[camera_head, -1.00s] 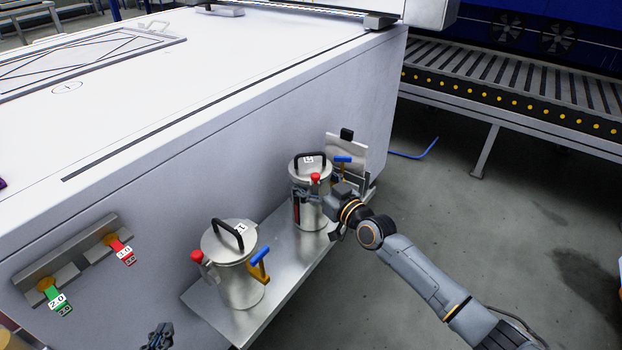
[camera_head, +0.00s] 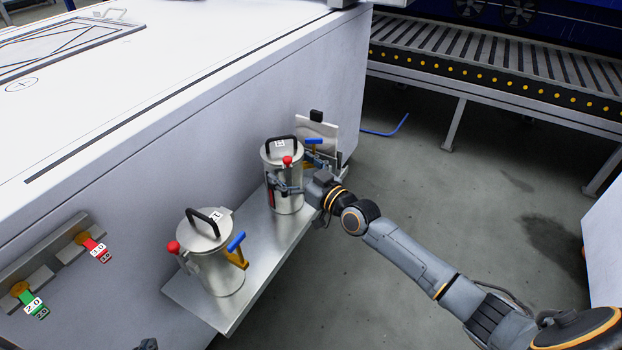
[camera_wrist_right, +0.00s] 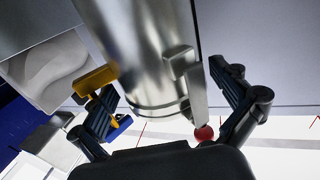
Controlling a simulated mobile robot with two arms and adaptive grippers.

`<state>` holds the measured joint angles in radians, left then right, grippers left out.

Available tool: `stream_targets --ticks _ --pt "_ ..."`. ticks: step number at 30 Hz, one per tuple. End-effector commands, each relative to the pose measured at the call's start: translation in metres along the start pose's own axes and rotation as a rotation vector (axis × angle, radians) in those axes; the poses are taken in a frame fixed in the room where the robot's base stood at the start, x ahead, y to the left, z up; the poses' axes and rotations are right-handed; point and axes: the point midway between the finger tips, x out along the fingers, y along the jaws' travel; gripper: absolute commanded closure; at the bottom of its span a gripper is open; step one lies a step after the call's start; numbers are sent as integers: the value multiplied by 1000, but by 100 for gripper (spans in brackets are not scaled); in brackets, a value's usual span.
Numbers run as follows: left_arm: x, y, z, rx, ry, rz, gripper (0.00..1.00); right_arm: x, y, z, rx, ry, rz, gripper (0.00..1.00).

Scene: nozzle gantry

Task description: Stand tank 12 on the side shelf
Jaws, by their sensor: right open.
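Two silver tanks with black top handles stand upright on the metal side shelf (camera_head: 252,265) along the white machine's side. The far tank (camera_head: 286,200) and the near tank (camera_head: 217,272) each have a small white label that I cannot read surely, a red knob and a blue-and-yellow valve. My right gripper (camera_head: 296,180) is at the far tank, one finger on each side of its body. In the right wrist view the tank (camera_wrist_right: 140,50) sits between the open fingers (camera_wrist_right: 175,105); contact is unclear. Only a dark bit of my left gripper (camera_head: 147,344) shows at the bottom edge.
A plate with a black clip (camera_head: 318,135) stands behind the far tank. A bracket with green and red tags (camera_head: 50,262) is on the machine's side at left. A roller conveyor (camera_head: 490,75) runs at the back right. Grey floor lies open right of the shelf.

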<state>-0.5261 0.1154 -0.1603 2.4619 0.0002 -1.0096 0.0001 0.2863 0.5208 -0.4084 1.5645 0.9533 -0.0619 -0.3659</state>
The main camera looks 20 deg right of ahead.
Motion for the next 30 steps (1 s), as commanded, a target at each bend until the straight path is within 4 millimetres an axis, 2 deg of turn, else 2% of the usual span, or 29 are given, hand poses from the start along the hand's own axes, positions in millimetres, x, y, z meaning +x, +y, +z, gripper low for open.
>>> stream_targets --ticks 3,9,16,18,20,23,26,27,30 --pt "-10 -3 25 -2 -135 -8 100 -26 0 -1 -2 -4 0 0" --pt "-27 -8 64 -7 -336 -18 100 -65 0 -1 -3 -3 -1 0" --pt "-40 -10 85 -10 -447 -24 100 -89 0 0 -1 -2 -1 0" --pt "-41 -11 88 -10 -460 -24 100 -92 -7 3 1 -14 -10 0" --pt "-42 -11 89 -11 -465 -25 100 -96 -21 11 6 -47 -30 0" --pt "-42 -11 89 -11 -466 -25 100 -110 -62 34 12 -156 -85 0" --pt "-42 -11 89 -11 -465 -25 100 -136 -108 61 12 -319 -130 0" --pt "-42 -11 89 -11 -465 -25 100 -150 -123 71 10 -394 -133 0" --pt "-42 -11 89 -11 -465 -25 100 -191 -146 91 8 -586 -106 0"
